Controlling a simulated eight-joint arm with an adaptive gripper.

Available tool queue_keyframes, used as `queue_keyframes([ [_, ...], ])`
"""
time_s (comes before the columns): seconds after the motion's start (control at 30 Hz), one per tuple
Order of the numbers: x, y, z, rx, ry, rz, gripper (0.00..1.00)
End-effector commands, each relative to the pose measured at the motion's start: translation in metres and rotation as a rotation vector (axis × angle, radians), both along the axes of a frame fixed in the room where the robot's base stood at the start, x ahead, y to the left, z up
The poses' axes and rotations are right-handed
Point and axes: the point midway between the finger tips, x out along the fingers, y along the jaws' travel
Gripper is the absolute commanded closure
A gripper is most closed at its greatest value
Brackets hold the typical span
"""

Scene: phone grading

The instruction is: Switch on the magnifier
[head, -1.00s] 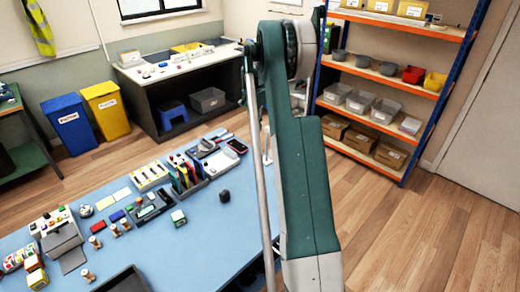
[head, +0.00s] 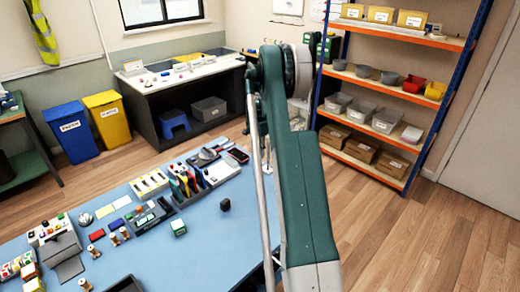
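My green-and-grey arm (head: 302,200) rises through the middle of the head view and hides part of the work table and what lies behind it. My gripper is not visible. I cannot clearly make out a magnifier or its switch. A small grey rounded item (head: 207,154) lies at the far edge of the blue table (head: 215,245), but it is too small to identify. A thin pale upright (head: 264,155) shows just left of my arm, partly hidden by it.
The table holds a black cube (head: 225,204), a green-and-white block (head: 178,228) and a dark tray (head: 125,285) at the front. Shelves (head: 390,75) stand at right, and blue (head: 70,130) and yellow (head: 108,118) bins at left. Wooden floor right of the table is clear.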

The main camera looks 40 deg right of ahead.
Motion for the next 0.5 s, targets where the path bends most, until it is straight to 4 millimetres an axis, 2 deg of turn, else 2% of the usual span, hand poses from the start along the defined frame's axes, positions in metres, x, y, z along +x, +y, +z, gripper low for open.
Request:
queue_keyframes([
  [0.2, -0.003, 0.000, -0.023, 0.000, 0.000, 0.000, 1.00],
  [0.5, -0.004, 0.000, -0.031, 0.000, 0.000, 0.000, 1.00],
])
